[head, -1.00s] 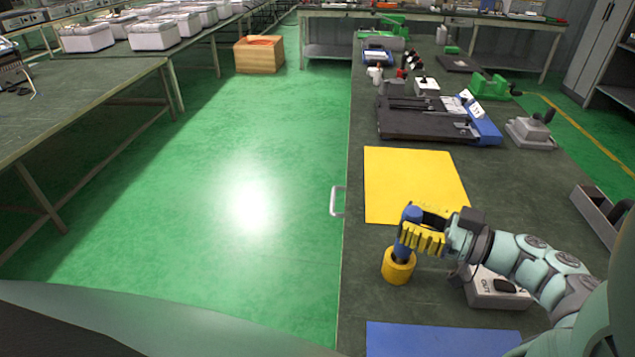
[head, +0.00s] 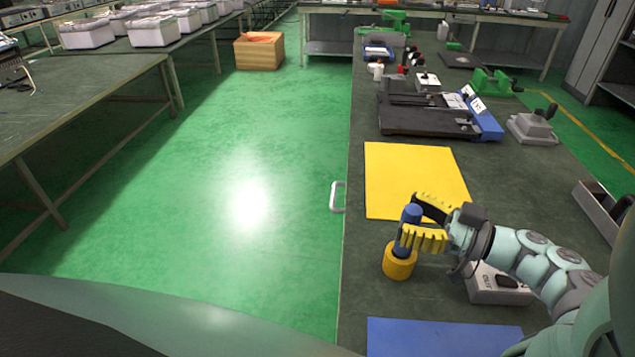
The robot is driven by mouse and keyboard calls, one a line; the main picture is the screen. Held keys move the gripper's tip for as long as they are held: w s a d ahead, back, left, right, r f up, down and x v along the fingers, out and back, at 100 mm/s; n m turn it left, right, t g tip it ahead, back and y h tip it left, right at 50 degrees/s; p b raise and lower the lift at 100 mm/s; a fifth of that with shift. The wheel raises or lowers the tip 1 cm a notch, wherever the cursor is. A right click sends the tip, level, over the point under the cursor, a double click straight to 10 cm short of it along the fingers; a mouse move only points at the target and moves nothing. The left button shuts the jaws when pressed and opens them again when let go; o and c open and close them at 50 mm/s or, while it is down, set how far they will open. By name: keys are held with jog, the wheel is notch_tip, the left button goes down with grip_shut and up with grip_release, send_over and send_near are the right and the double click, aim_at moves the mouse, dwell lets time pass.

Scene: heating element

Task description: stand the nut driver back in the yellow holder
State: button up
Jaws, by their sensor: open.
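The nut driver (head: 411,214) has a blue handle and stands close to upright in the yellow holder (head: 399,264), its lower end hidden inside. The holder is a short yellow cylinder on the dark bench top. My gripper (head: 422,220) has yellow ribbed fingers and is open around the driver's handle, one finger on the far side and one on the near side. The near finger hides part of the driver's middle. I cannot tell whether either finger still touches it.
A yellow mat (head: 410,175) lies behind the holder and a blue mat (head: 440,338) in front. A grey box with a dark switch (head: 499,286) sits under my wrist. A grey tray (head: 597,208) is at the right. The bench edge with a white handle (head: 338,197) is left of the holder.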

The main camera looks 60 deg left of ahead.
notch_tip(320, 180, up, 10)
jog(key=shift+f, duration=0.2)
dwell(0.7)
